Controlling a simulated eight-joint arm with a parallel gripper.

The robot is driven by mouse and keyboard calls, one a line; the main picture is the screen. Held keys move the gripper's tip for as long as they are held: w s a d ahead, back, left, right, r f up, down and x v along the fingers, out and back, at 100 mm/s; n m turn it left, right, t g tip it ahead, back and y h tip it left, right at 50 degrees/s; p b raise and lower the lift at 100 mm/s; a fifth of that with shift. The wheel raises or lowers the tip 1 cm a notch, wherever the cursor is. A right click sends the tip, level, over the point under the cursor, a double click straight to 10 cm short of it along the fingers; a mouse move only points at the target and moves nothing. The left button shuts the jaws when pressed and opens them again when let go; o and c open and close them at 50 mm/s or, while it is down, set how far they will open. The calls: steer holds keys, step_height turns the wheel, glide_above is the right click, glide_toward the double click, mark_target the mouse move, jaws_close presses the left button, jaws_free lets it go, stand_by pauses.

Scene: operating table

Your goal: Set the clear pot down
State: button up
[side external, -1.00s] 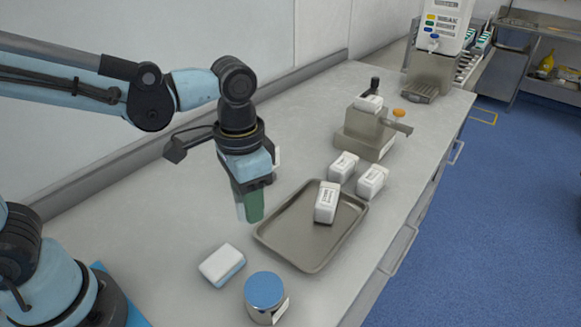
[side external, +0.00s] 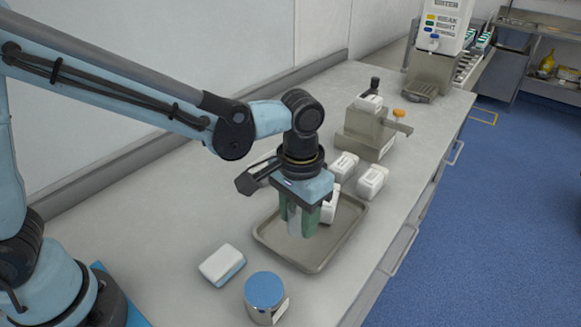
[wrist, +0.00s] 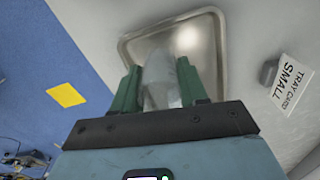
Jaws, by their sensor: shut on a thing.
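The clear pot (side external: 294,221) is a small translucent vessel held between the green fingers of my gripper (side external: 298,222). In the wrist view the pot (wrist: 162,88) sits between both fingers (wrist: 160,92), and its lower end points toward the metal tray (wrist: 208,28). My gripper is shut on it. In the side view the pot hangs over the left part of the tray (side external: 281,254). I cannot tell whether its bottom touches the tray.
A white labelled container (side external: 329,208) stands in the tray, partly hidden behind my gripper. Two more white containers (side external: 371,182) stand beyond the tray. A white and blue block (side external: 222,264) and a blue-lidded jar (side external: 265,297) are in front. A metal device (side external: 370,135) stands farther back.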

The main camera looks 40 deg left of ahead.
mark_target(299, 210)
steer(key=shift+w+a+f, duration=0.85)
steer(key=shift+w+f, duration=0.05)
steer(key=shift+w, duration=0.25)
steer(key=shift+f, duration=2)
steer(key=shift+f, duration=0.1)
steer(key=o, duration=1.1)
steer(key=shift+o, duration=0.2)
